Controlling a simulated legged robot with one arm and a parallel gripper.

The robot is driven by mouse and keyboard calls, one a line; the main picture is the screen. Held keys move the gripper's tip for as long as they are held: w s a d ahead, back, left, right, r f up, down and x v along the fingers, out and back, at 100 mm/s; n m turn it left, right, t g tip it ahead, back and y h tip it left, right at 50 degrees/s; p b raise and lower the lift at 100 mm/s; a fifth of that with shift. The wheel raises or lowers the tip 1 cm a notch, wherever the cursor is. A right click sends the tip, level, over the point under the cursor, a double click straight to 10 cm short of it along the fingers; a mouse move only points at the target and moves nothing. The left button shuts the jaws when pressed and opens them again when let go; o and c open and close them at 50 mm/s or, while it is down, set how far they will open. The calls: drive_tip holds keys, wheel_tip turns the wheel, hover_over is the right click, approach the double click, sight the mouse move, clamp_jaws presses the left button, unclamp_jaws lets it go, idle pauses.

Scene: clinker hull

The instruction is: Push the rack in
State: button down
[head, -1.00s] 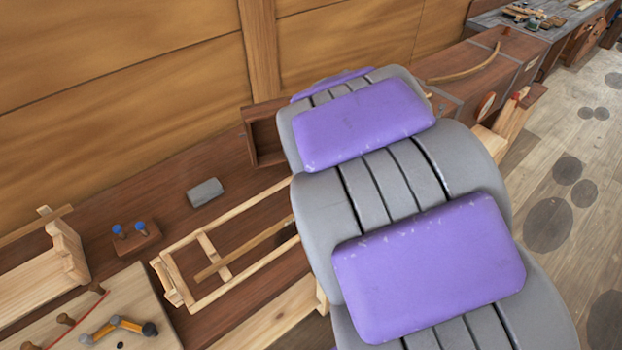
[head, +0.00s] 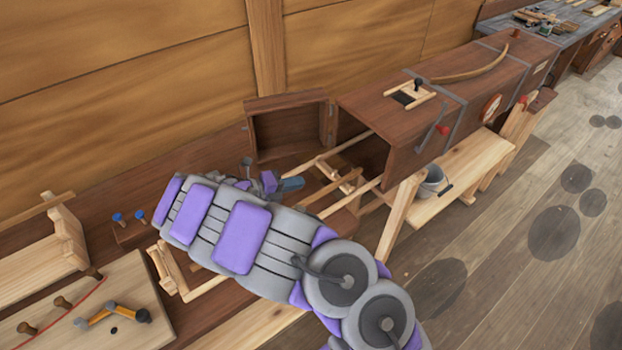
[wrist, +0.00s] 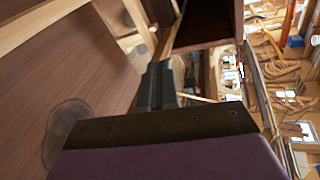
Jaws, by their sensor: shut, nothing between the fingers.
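The rack (head: 196,288) is a long frame of pale wooden rails with cross pieces. Its left end lies out over the brown bench, and its right end reaches the open mouth of a long brown box (head: 440,110). The box's door (head: 288,128) stands open at its left. My gripper (head: 290,184) is shut and empty above or beside the rack's rails, left of the box mouth. My arm hides the rack's middle. In the wrist view the dark closed fingers (wrist: 157,86) show near the middle; I cannot tell whether they touch the rack.
A board with pegs and an orange-black handle (head: 100,318) lies at lower left. Blue-topped pegs (head: 128,218) stand behind my arm. A grey bucket (head: 432,182) sits on a pale bench below the box. The wooden floor at right is open.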

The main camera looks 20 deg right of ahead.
sight(363, 157)
drive_tip(key=w+a+f+n+t, duration=0.1)
drive_tip(key=a+f+n+t, duration=0.1)
drive_tip(key=a+f+n, duration=0.15)
drive_tip(key=b+x, duration=0.4)
drive_tip(key=x, duration=0.8)
drive_tip(key=shift+s+d, duration=0.1)
drive_tip(key=shift+w+d+r+b, duration=0.15)
drive_tip(key=shift+d+b, duration=0.1)
drive_tip(key=shift+d, duration=0.15)
drive_tip(key=shift+w+d+r+b, duration=0.15)
drive_tip(key=shift+d+b, duration=0.1)
drive_tip(key=shift+d, duration=0.15)
drive_tip(key=shift+f, duration=0.1)
drive_tip(key=shift+w+d, duration=0.1)
drive_tip(key=shift+d, duration=0.25)
drive_tip(key=w+d+p, duration=0.1)
drive_tip(key=w+d, duration=0.1)
drive_tip(key=d, duration=0.4)
drive_tip(key=w+d+p, duration=0.2)
drive_tip(key=d, duration=0.3)
drive_tip(key=w+d+p, duration=0.1)
drive_tip(key=w+d, duration=0.1)
drive_tip(key=d, duration=0.4)
drive_tip(key=shift+d, duration=0.3)
